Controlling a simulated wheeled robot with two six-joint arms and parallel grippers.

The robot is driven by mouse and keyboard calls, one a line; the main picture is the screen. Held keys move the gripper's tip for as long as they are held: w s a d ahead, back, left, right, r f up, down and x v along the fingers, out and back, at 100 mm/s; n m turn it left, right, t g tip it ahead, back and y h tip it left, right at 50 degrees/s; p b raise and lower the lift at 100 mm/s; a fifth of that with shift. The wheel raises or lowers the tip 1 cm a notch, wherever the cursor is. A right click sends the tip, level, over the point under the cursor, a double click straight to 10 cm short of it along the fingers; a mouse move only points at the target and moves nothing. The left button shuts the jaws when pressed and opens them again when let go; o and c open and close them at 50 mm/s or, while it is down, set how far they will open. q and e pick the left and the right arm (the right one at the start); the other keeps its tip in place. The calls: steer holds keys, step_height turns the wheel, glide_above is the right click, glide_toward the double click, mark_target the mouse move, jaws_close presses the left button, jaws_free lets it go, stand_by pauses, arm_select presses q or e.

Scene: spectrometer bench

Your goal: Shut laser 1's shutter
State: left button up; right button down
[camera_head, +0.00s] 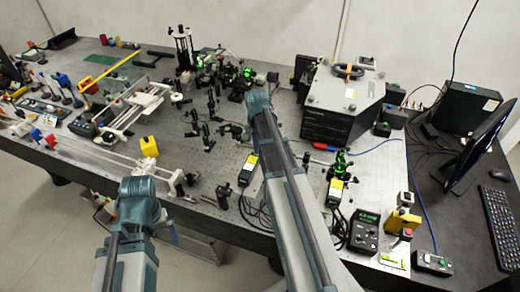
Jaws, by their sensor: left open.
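No label reading "laser 1" is legible, and I cannot tell which unit is its shutter. A black box with a yellow label (248,167) stands on the bench left of my right arm, and a similar box (337,191) stands right of it. A green-lit mount (341,162) is just behind the second box. A black controller with a lit green display (366,231) is near the front right edge. My left gripper (138,188) is at the front left edge, clear of these boxes; its fingers are hard to make out. My right arm reaches over the bench, its gripper hidden.
Optical posts and mounts (209,135) crowd the bench middle. A large grey-topped black instrument (343,100) stands at the back right. A yellow block (149,147) sits left of centre. A monitor (478,150) and keyboard (498,226) are on the right desk. Cables lie at the front.

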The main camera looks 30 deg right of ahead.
steer(key=c, duration=0.9)
jaws_free()
steer(key=shift+c, duration=0.2)
steer(key=shift+r, duration=0.15)
step_height(320, 180, up, 14)
steer(key=p, duration=1.3)
steer(key=shift+a+f+p, duration=0.25)
steer(key=shift+a+p, duration=0.1)
steer(key=shift+p, duration=0.05)
steer(key=s+a+f+n+b, duration=0.5)
steer(key=a+f+b, duration=0.2)
steer(key=a, duration=0.2)
steer(key=s+a+f+n+b, duration=0.5)
steer(key=a+f+b, duration=0.2)
steer(key=a, duration=0.3)
steer(key=s+a+f+n+b, duration=0.6)
steer(key=a+f+b, duration=0.2)
steer(key=a, duration=0.2)
steer(key=shift+a+h, duration=0.2)
steer(key=shift+h, duration=0.2)
